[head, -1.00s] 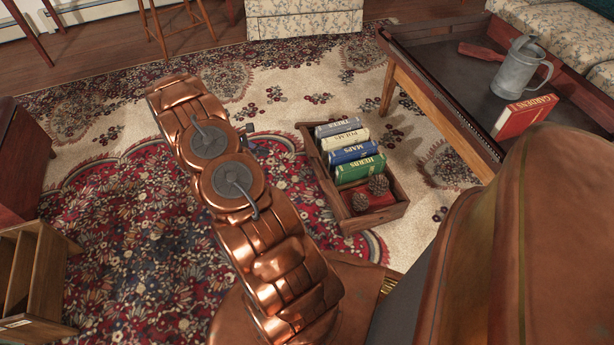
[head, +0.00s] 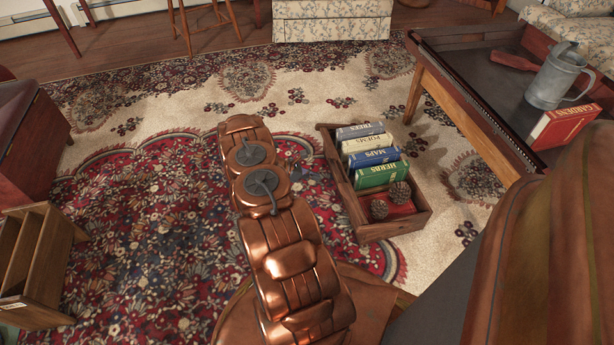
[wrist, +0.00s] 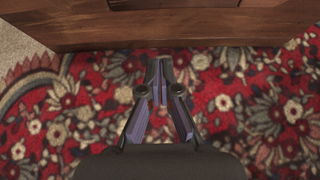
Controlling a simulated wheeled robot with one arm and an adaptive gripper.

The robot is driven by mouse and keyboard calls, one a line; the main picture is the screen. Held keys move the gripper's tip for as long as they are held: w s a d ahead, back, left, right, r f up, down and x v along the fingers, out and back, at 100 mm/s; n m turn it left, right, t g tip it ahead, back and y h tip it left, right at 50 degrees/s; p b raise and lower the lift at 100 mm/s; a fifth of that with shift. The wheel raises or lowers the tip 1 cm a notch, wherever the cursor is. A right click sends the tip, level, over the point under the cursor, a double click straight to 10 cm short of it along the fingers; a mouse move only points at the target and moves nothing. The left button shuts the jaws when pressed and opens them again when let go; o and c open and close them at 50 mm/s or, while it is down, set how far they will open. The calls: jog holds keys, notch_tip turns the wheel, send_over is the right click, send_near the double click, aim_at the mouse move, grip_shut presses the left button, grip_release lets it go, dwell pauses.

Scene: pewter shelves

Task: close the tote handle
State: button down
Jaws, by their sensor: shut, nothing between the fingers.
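The tote (head: 354,213) is an open wooden box on the rug, holding several upright books at its far end and two pinecones beside a red item at its near end. I cannot make out its handle clearly in the head view. In the wrist view a wooden wall (wrist: 90,36), which looks like the tote's side, crosses the top. My gripper (wrist: 160,75) points toward this wall, with its fingers together and empty, over the patterned rug. A small gap seems to show between the fingertips and the wall. In the head view my arm mostly hides the gripper.
A wooden table (head: 462,112) with a grey tankard (head: 556,78) and a red book (head: 563,126) stands right of the tote. A wooden rack (head: 45,262) and a dark red cabinet (head: 30,140) stand at the left. The rug between them is open.

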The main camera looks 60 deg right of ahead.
jog(key=b+x, duration=0.2)
jog(key=x, duration=0.3)
jog(key=shift+s+d+r+b, duration=0.15)
jog(key=shift+r+b, duration=0.1)
jog(key=shift+r, duration=0.75)
jog(key=shift+s+d+r+b, duration=0.1)
jog(key=shift+s+r+b, duration=0.1)
jog(key=shift+r, duration=0.85)
jog(key=shift+a+r, duration=0.1)
jog(key=shift+r, duration=0.05)
